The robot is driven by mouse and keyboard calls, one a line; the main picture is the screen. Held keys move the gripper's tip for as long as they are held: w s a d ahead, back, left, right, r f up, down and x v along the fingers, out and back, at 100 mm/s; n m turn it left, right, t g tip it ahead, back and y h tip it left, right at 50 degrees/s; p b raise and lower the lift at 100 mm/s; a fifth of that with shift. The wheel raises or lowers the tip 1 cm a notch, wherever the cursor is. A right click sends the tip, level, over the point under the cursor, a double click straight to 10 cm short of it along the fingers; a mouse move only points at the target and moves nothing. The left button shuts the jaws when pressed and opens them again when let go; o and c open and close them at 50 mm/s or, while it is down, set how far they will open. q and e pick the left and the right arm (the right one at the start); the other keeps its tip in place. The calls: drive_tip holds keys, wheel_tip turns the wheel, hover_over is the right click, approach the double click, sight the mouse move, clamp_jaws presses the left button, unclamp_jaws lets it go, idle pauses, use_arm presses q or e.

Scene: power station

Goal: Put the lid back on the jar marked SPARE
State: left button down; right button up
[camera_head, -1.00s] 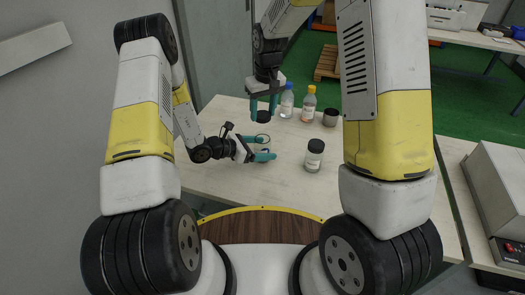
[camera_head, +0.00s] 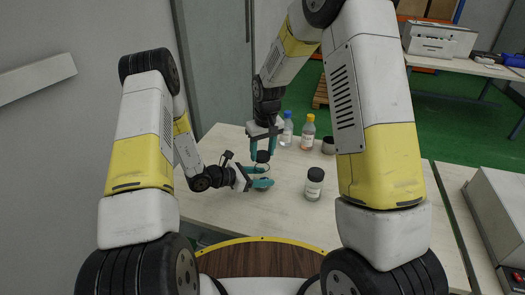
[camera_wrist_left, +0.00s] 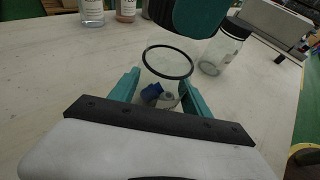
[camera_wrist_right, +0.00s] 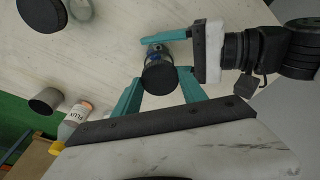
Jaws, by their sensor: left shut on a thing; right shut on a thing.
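My left gripper (camera_head: 262,176) is shut around a clear open jar (camera_wrist_left: 165,72) standing on the table. A blue piece (camera_wrist_left: 152,92) and a whitish piece lie inside it. My right gripper (camera_head: 263,148) is shut on a black lid (camera_wrist_right: 159,78) and holds it over that jar. In the left wrist view the jar's rim still shows uncovered, with the dark and teal right gripper above it. A second clear jar (camera_head: 313,186) with a black lid on stands to the right. I cannot read the label of the held jar.
A blue-capped bottle (camera_head: 286,130), a yellow-capped bottle (camera_head: 308,133) marked FLUX in the right wrist view, and a grey cup (camera_head: 328,146) stand at the back of the table. The table (camera_head: 290,218) is clear in front. A grey box (camera_head: 497,215) is far right.

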sight(263, 156)
drive_tip(key=shift+f, duration=0.25)
idle(0.3)
drive_tip(key=shift+f, duration=0.85)
drive_tip(key=shift+f, duration=0.55)
